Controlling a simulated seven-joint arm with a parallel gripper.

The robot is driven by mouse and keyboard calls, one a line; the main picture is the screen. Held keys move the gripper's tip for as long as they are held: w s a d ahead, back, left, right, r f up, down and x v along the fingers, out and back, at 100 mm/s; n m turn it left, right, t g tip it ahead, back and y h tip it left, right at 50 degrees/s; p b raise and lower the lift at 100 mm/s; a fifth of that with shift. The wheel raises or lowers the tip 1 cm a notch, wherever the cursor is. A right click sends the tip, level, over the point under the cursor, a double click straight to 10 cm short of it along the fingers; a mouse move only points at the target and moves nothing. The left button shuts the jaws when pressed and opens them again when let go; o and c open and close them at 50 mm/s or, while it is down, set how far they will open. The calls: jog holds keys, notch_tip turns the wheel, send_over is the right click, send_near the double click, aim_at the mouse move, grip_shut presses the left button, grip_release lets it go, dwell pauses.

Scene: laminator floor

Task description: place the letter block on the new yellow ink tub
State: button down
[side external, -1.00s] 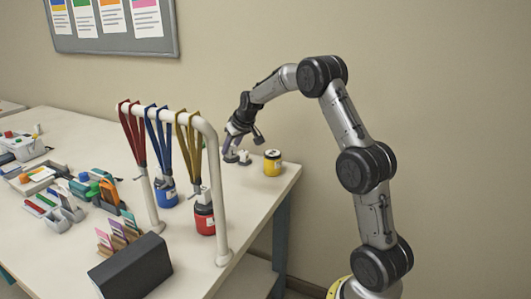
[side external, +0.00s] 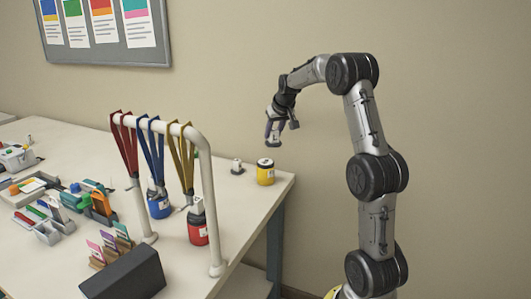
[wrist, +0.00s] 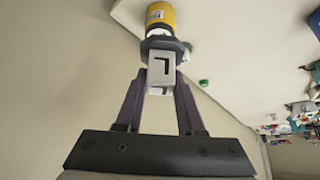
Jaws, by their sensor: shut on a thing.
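In the wrist view my gripper (wrist: 161,88) is shut on the letter block (wrist: 164,69), a pale block with a dark angular letter mark and a dark, wider end toward the tub. I cannot tell whether the block is exactly over the tub.
A small pale block on a dark base (side external: 237,167) stands left of the tub. A white rack (side external: 208,200) with red, blue and yellow straps stands nearer, by a blue tub (side external: 159,206) and a red tub (side external: 198,232). A dark box (side external: 122,275) is at the front.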

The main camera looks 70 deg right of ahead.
jog(key=w+d+f, duration=0.3)
jog(key=d+f, duration=0.1)
jog(key=w+d+f, duration=0.2)
jog(key=shift+w+f, duration=0.3)
jog(key=shift+f, duration=0.1)
jog(key=shift+w+f, duration=0.1)
jog(key=shift+f, duration=1.6)
jog(key=shift+f, duration=0.15)
jog(key=c, duration=0.5)
grip_release()
jog(key=shift+f, duration=0.2)
